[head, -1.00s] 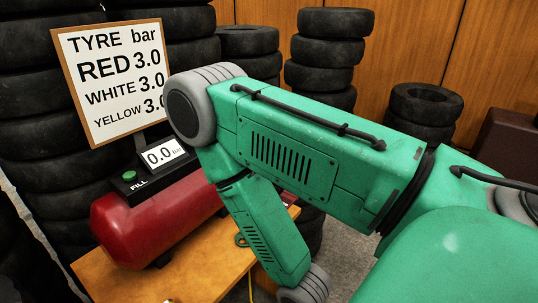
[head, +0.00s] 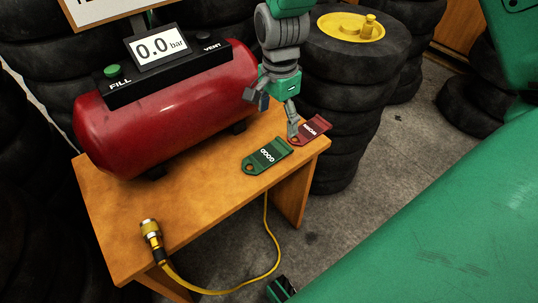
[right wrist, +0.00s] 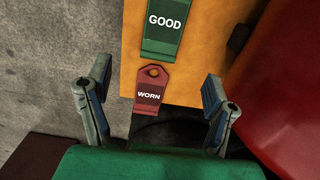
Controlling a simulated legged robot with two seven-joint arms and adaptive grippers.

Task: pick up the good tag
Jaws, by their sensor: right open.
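My right gripper (head: 274,112) is open and empty, above the table just behind the good tag, with one finger overlapping the worn tag in view. In the right wrist view, the worn tag (right wrist: 149,93) appears between the spread fingers. My left gripper is not in view.
A red compressor tank (head: 165,115) with a 0.0 bar display (head: 160,47) stands on the table (head: 195,215), left of my right gripper. A brass hose fitting (head: 150,235) with a yellow hose is at the front left. Tyre stacks (head: 345,110) stand close behind and right.

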